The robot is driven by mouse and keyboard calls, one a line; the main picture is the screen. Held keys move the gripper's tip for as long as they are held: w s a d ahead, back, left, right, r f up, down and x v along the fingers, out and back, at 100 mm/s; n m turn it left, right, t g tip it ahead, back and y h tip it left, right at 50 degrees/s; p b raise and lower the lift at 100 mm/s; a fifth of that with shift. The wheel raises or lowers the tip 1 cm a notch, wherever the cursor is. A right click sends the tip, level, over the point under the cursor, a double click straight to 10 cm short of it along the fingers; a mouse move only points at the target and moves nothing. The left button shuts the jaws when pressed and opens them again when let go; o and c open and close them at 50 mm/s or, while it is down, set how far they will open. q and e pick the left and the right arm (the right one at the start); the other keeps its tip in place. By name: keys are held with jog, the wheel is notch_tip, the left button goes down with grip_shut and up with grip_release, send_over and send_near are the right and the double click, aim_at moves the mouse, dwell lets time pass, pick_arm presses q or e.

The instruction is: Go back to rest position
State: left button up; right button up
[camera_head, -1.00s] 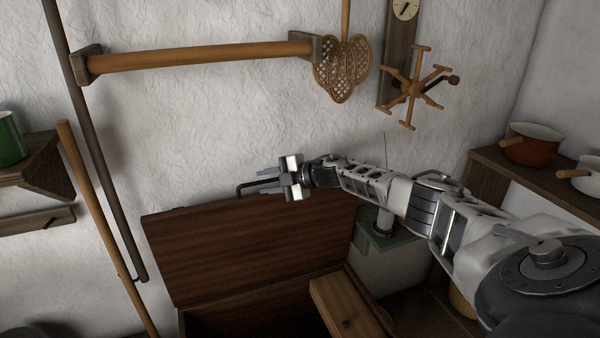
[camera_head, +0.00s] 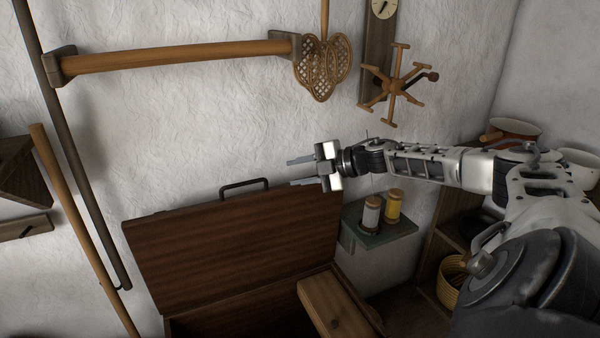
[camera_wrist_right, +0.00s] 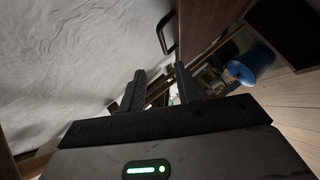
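My right gripper (camera_head: 303,172) reaches in from the right in the head view. It is above the back right corner of an open wooden chest, near the raised lid (camera_head: 235,245). In the right wrist view its two fingers (camera_wrist_right: 160,92) stand apart with nothing between them, so it is open and empty. The lid's dark handle (camera_head: 244,186) is left of the gripper and apart from it; it also shows in the right wrist view (camera_wrist_right: 165,34). My left gripper is not in view.
A small green shelf (camera_head: 380,232) holds a grey spool (camera_head: 371,214) and a yellow spool (camera_head: 393,206). A wooden rail (camera_head: 180,55), a wicker beater (camera_head: 323,68) and a wooden rack (camera_head: 397,86) hang on the wall. Pots (camera_head: 515,129) stand on the right shelf.

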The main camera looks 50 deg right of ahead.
dwell(0.3)
jog(key=s+a+f+m+y, duration=0.1)
jog(key=s+a+f+m, duration=0.15)
jog(key=a+f, duration=0.8)
jog(key=s+a+f+m, duration=0.25)
jog(key=a+f, duration=0.55)
jog(key=a, duration=0.5)
jog(key=s+a+f+m+g+h, duration=0.1)
jog(key=s+a+f+m+h, duration=0.1)
jog(key=s+a+m, duration=0.3)
jog(key=s+a+f+m+g+h, duration=0.1)
jog(key=s+a+f+m+h, duration=0.1)
jog(key=s+a+m, duration=0.4)
jog(key=s+a+f, duration=0.1)
jog(key=s+a, duration=0.2)
jog(key=s, duration=0.2)
jog(key=shift+s+d, duration=0.1)
jog(key=shift+s, duration=0.05)
